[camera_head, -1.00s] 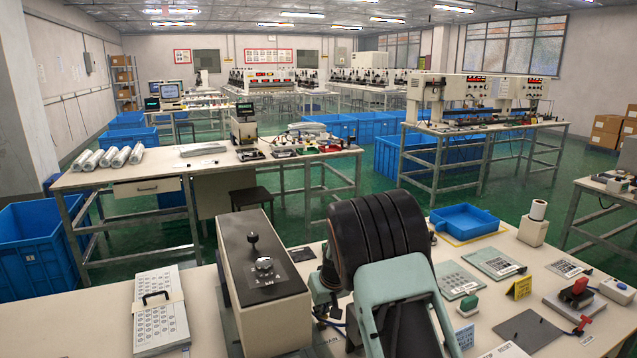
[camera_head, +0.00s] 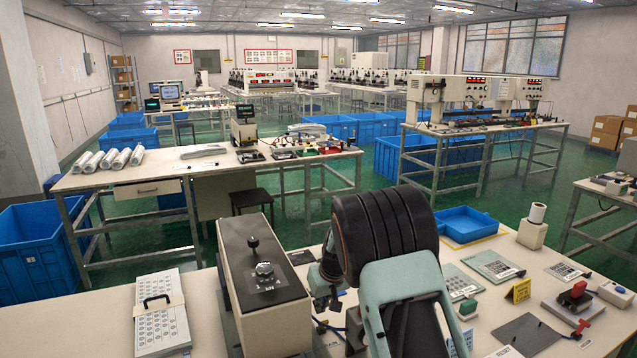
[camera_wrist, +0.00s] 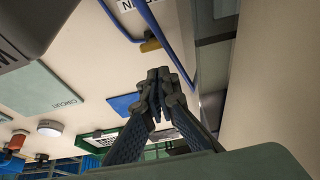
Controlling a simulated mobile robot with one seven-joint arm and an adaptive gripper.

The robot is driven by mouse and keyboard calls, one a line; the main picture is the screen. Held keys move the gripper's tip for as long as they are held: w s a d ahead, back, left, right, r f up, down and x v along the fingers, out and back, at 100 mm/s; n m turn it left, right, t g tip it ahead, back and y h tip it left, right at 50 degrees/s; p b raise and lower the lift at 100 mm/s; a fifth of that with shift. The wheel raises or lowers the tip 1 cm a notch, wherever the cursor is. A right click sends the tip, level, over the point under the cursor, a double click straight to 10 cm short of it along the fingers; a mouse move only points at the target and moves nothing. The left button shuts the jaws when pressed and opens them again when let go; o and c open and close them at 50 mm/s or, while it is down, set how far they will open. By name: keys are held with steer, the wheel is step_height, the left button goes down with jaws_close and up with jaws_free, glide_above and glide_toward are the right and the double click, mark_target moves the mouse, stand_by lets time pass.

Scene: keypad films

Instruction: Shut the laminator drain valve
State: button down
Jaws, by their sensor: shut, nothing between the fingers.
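The beige machine with a black top and knob (camera_head: 263,270) stands on the near bench, left of my arm. I cannot tell whether it is the laminator. No part is clearly labelled as the drain valve. A small red T-shaped handle (camera_head: 580,328) is at the right of the bench; I cannot tell what it belongs to. In the wrist view, a brass-coloured fitting (camera_wrist: 151,45) lies by blue tubing (camera_wrist: 148,15), beyond my fingertips and apart from them. My gripper (camera_wrist: 158,80) is shut and empty.
Bare bench top lies between the case and the beige machine.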

steer(key=shift+r+p, duration=1.1)
steer(key=shift+r, duration=1.25)
